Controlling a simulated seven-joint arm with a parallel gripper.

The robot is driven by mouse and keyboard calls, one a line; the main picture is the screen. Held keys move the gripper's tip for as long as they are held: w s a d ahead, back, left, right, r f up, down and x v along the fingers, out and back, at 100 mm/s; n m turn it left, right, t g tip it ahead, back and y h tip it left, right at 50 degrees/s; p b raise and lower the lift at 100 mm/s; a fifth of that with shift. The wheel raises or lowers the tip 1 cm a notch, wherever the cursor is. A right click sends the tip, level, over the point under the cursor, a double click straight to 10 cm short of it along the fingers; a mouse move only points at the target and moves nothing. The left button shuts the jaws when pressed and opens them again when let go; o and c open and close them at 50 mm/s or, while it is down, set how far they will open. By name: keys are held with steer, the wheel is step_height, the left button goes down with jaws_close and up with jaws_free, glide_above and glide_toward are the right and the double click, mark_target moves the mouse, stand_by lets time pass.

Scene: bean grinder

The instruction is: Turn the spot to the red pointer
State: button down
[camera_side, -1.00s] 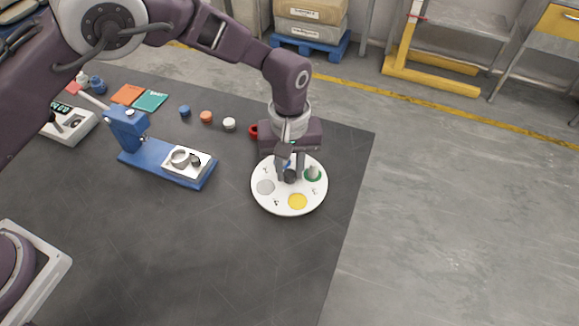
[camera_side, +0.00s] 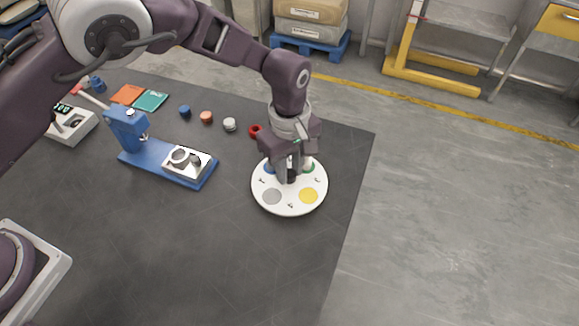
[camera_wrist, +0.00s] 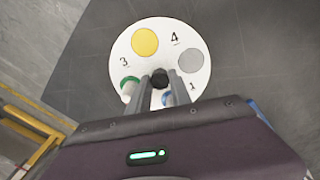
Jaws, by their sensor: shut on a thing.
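A round white turntable (camera_side: 285,207) lies on the dark mat with a yellow spot (camera_side: 308,195), a grey spot (camera_side: 272,196), a green spot (camera_side: 309,168) and a blue spot (camera_side: 269,168). Numbers mark its rim. A small pale object (camera_wrist: 128,88) stands on the green spot (camera_wrist: 131,79). My gripper (camera_side: 287,178) points down at the turntable's middle, shut on the dark central knob (camera_wrist: 160,76). A red ring-like piece (camera_side: 255,131), possibly the pointer, lies beyond the turntable's far left edge. My gripper hides part of the turntable's far side.
Blue, orange and white round pieces (camera_side: 229,124) lie in a row behind. A white scale (camera_side: 72,128) is at far left. The mat's front is clear.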

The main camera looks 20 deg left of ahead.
mark_target(289, 173)
steer(key=shift+r+n, duration=0.1)
steer(key=shift+n, duration=2.1)
steer(key=c, duration=1.2)
jaws_free()
steer(key=shift+o, duration=0.2)
step_height(289, 173, up, 7)
